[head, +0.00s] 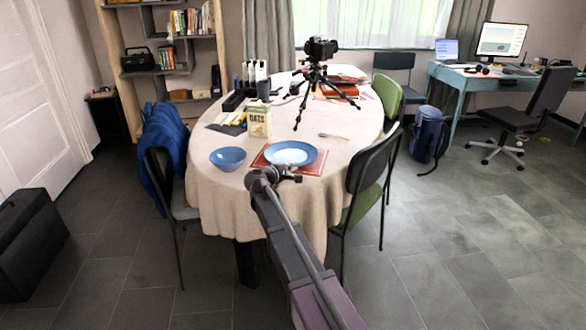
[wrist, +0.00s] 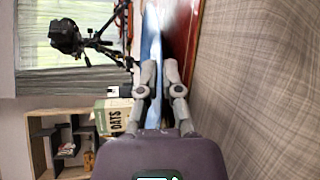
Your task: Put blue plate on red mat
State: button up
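The blue plate (head: 291,153), with a pale centre, is over the red mat (head: 262,161) at the near edge of the round table. Mat shows around its left, front and right sides. In the wrist view, the plate (wrist: 152,42) is seen edge-on beside the mat (wrist: 187,40), with a dark band between them. I cannot tell whether plate and mat touch. My gripper (head: 290,176) is at the plate's near rim. In the wrist view, its fingers (wrist: 160,72) are close together with the blue rim between them. The exact contact is partly hidden.
A blue bowl (head: 228,158) stands left of the mat. An oats box (head: 258,121) stands behind the mat. A tripod with a camera (head: 316,85) stands farther back. A spoon (head: 333,137) lies to the right. Chairs flank the table (head: 215,195).

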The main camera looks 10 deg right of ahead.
jog(key=shift+o, duration=0.9)
jog(key=shift+s+a, duration=0.1)
jog(key=p+v, duration=0.2)
jog(key=v, duration=0.9)
jog(key=shift+s+a, duration=0.25)
jog(key=s+d+f+m+g+y, duration=0.4)
jog(key=s+d+f+m+g, duration=0.25)
jog(key=s+d+f, duration=0.5)
jog(key=s+f+m+g+y, duration=0.3)
jog(key=s+y, duration=0.4)
jog(key=s, duration=0.9)
jog(key=shift+s+d+f+m+g, duration=0.25)
jog(key=shift+s+d+m+g, duration=0.1)
jog(key=shift+m+g, duration=0.45)
